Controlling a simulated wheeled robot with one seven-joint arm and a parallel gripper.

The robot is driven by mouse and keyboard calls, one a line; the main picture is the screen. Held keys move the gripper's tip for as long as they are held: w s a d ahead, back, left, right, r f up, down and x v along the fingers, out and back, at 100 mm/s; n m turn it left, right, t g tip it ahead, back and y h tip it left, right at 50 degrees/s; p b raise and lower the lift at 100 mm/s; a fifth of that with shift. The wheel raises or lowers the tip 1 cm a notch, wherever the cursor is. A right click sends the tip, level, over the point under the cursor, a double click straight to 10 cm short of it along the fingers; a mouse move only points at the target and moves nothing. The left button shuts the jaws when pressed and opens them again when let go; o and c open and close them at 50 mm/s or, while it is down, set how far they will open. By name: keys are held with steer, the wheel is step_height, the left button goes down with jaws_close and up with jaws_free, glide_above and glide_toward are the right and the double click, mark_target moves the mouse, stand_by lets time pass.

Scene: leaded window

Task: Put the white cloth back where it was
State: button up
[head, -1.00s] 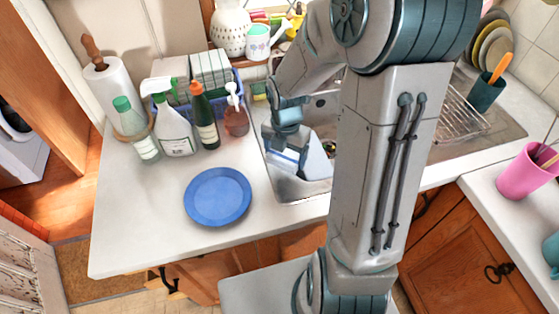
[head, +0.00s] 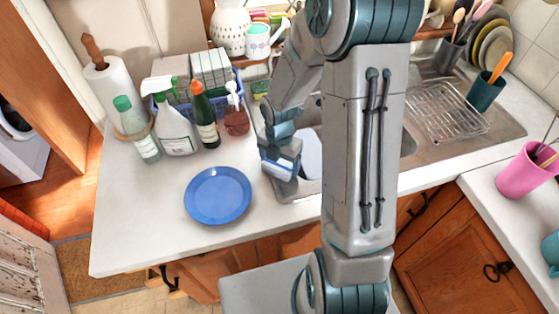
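My gripper (head: 280,170) hangs at the left edge of the sink (head: 307,188), right of the blue plate (head: 218,195). Its fingers point down and are too small and hidden to show whether they are open or shut, or hold anything. No white cloth can be made out for certain. A pale bluish-white thing (head: 311,155) shows in the sink between my gripper and my arm; I cannot tell what it is. My arm hides much of the sink.
Several bottles stand at the back left, among them a white spray bottle (head: 175,128), beside a paper towel roll (head: 112,90) and a blue basket (head: 235,82). A wire rack (head: 447,110) lies right of the sink. The front left counter (head: 140,235) is clear.

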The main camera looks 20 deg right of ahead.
mark_target(280, 161)
steer(key=o, duration=0.3)
steer(key=shift+r, duration=0.15)
step_height(280, 161, up, 11)
steer(key=shift+s+r+m+t, duration=0.65)
steer(key=shift+s+r+m, duration=1.55)
steer(key=shift+m, duration=2.3)
steer(key=shift+s+r+m+t, duration=0.7)
steer(key=shift+s+r+m, duration=1.45)
steer(key=shift+m, duration=2.35)
steer(key=shift+s+r+m+t, duration=0.65)
steer(key=shift+s+r+m, duration=0.9)
steer(key=shift+s+m, duration=2.1)
steer(key=shift+w+m, duration=0.85)
